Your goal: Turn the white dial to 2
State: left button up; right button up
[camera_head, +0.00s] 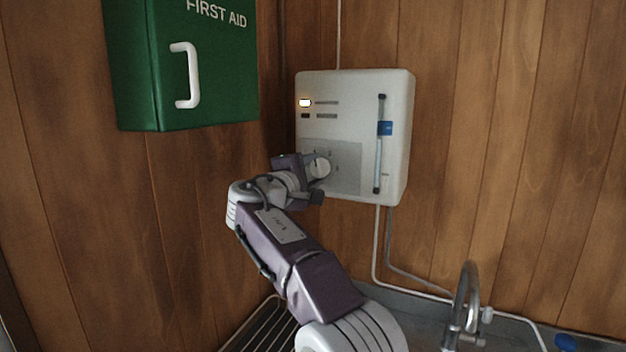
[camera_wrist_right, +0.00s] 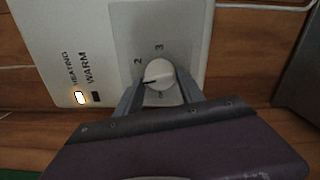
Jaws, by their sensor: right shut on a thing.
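The white dial (camera_wrist_right: 160,73) sits on a grey panel on the front of a white wall heater box (camera_head: 350,90). It also shows in the head view (camera_head: 321,167). My right gripper (camera_wrist_right: 160,88) is shut on the dial, one finger on each side; in the head view it reaches the panel from the left (camera_head: 316,178). In the right wrist view the dial's dark pointer points left and slightly down, below the printed 2 (camera_wrist_right: 138,61). The 3 (camera_wrist_right: 158,47) is above the dial. Any mark at the pointer's tip is hidden by a finger. My left gripper is not in view.
The upper indicator lamp (camera_head: 305,103) glows; the lower one is dark. A vertical tube with a blue marker (camera_head: 385,128) runs down the box's right side. A green first aid cabinet (camera_head: 185,70) hangs at left. A sink tap (camera_head: 466,300) stands lower right.

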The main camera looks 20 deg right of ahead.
jog(key=m+b, duration=0.1)
jog(key=m, duration=0.2)
jog(key=shift+m, duration=0.3)
jog(key=shift+f+m+b, duration=0.1)
jog(key=shift+m+b, duration=0.7)
jog(key=shift+m, duration=1.4)
jog(key=o, duration=1.4)
jog(key=shift+s, duration=0.1)
jog(key=shift+c, duration=0.2)
jog(key=shift+s, duration=0.1)
